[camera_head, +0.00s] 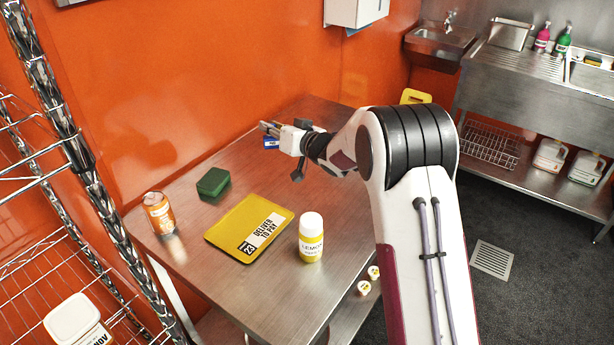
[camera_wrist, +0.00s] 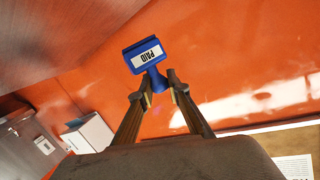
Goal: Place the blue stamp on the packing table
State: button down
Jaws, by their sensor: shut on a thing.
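The blue stamp (camera_wrist: 149,58) has a white label reading PAID and sits between the fingertips of my gripper (camera_wrist: 157,92) in the wrist view. My gripper is shut on its narrow blue handle. In the head view my gripper (camera_head: 268,128) is over the far left part of the steel table (camera_head: 285,187), near the orange wall. The blue stamp (camera_head: 271,143) shows there as a small blue patch just below the fingers. I cannot tell whether it touches the table top.
A wire rack (camera_head: 75,150) stands at the left. The table's far end looks mostly clear.

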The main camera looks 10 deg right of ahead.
jog(key=shift+f, duration=1.35)
notch_tip(320, 180, down, 6)
jog(key=shift+f, duration=0.1)
jog(key=shift+f, duration=1.85)
jog(key=shift+s+f, duration=0.1)
jog(key=shift+f, duration=0.4)
